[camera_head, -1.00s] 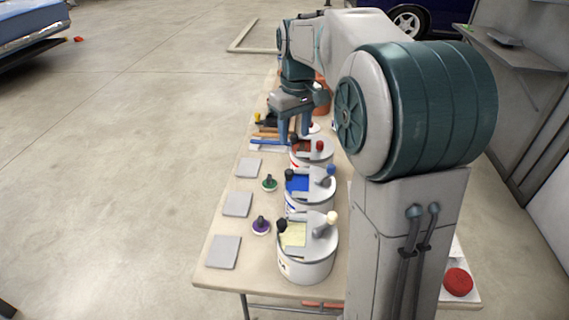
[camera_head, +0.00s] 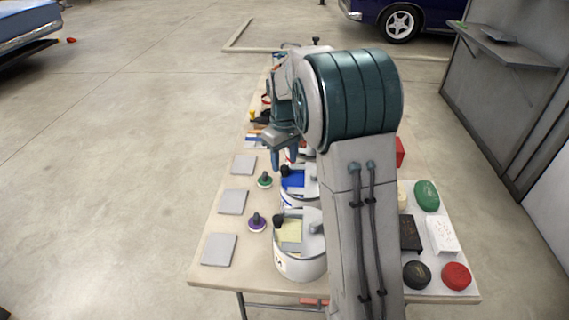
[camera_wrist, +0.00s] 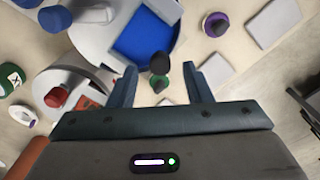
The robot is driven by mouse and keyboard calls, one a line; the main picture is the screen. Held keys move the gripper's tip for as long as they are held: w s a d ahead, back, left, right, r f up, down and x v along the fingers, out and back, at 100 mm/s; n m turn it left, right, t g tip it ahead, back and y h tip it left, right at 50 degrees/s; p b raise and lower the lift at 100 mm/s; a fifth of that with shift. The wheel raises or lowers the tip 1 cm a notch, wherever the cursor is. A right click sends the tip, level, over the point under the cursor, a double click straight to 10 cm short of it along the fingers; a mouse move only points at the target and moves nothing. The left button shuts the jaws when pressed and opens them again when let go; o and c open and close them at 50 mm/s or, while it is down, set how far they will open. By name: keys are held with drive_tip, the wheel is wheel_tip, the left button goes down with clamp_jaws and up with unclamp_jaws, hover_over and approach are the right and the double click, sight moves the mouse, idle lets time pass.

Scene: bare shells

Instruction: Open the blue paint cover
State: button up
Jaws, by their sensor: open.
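The blue paint can (camera_head: 288,195) stands on the table in the middle of a row of white cans. Blue shows inside its grey-rimmed lid in the wrist view (camera_wrist: 145,42). A black knob (camera_wrist: 160,63) sits at the lid's edge; it also shows in the head view (camera_head: 285,171). My gripper (camera_head: 283,163) is above the can's black-knob side. In the wrist view my gripper (camera_wrist: 170,68) is open and empty, and the black knob appears between its fingertips; I cannot tell the height gap.
A yellow paint can (camera_head: 297,262) stands nearer, and a red-knobbed can (camera_wrist: 72,100) farther along the row. Green (camera_head: 265,180) and purple (camera_head: 257,222) stampers stand left of the cans. Grey square tiles (camera_head: 219,249) lie along the left table edge.

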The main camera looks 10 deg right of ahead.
drive_tip(key=shift+f, duration=0.95)
clamp_jaws()
